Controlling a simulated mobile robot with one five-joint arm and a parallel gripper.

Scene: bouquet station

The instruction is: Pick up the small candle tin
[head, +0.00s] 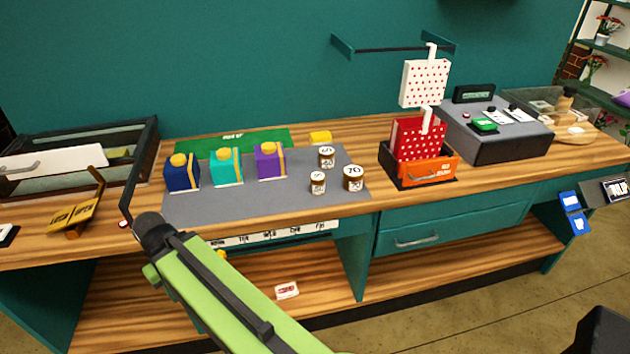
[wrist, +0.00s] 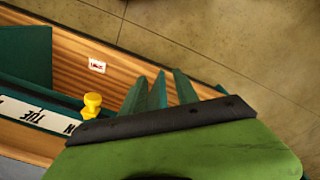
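Three brown candle tins with white labels stand upright on the grey mat (head: 255,203) in the head view. The small candle tin (head: 317,183) is at the front left of the group. A similar tin (head: 326,158) stands behind it, and a wider one (head: 353,179) stands to its right. My green arm reaches in from the bottom of the head view, its dark end left of the tins and apart from them. My gripper's fingertips cannot be made out there.
Navy (head: 181,176), teal (head: 226,168) and purple (head: 270,162) boxes stand left of the tins. An orange bin (head: 428,170) with a red dotted bag is to their right. A yellow knob (wrist: 92,105) and a small card (wrist: 97,66) show in the wrist view.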

